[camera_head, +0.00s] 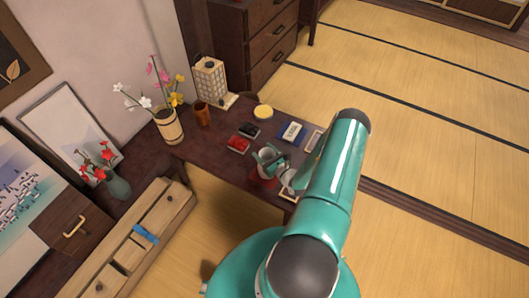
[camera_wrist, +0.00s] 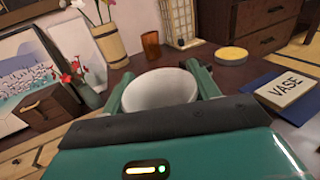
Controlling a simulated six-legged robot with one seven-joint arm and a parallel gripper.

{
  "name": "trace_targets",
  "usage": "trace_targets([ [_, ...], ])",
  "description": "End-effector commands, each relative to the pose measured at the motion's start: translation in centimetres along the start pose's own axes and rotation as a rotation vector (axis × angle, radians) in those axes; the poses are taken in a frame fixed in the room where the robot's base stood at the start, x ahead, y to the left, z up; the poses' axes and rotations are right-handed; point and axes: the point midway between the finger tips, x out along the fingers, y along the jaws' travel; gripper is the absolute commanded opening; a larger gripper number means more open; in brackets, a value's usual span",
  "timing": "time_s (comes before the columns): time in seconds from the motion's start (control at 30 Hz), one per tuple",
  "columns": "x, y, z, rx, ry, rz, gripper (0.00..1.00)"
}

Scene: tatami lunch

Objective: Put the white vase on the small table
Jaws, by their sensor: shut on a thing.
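My gripper (camera_wrist: 164,92) is shut on the white vase (camera_wrist: 160,90), with one green finger on each side of its round pale rim in the wrist view. In the head view my gripper (camera_head: 271,160) is over the near part of the dark small table (camera_head: 210,150). The vase is largely hidden there by the gripper. Whether its base touches the tabletop cannot be told. A card reading VASE (camera_wrist: 287,88) lies on a blue mat (camera_wrist: 305,106) to the right of the vase; the card also shows in the head view (camera_head: 292,131).
A brown cup (camera_head: 202,114), a lantern (camera_head: 210,80), a flower-filled wooden vase (camera_head: 169,126), a yellow round dish (camera_head: 263,112) and red (camera_head: 238,145) and black (camera_head: 250,130) boxes stand on the table. A green vase (camera_head: 118,186) is at left. Tatami floor (camera_head: 420,130) is open at right.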

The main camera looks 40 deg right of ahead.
Motion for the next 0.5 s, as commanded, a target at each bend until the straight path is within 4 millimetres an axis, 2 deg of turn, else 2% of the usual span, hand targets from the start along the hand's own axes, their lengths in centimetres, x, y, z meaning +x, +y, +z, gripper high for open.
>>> trace_targets([
  [0.03,0.0,0.01,-0.07,0.0,0.0,0.0,0.64],
  [0.13,0.0,0.01,-0.04,0.0,0.0,0.0,0.82],
  [0.5,-0.04,0.01,0.36,0.0,0.0,0.0,0.82],
])
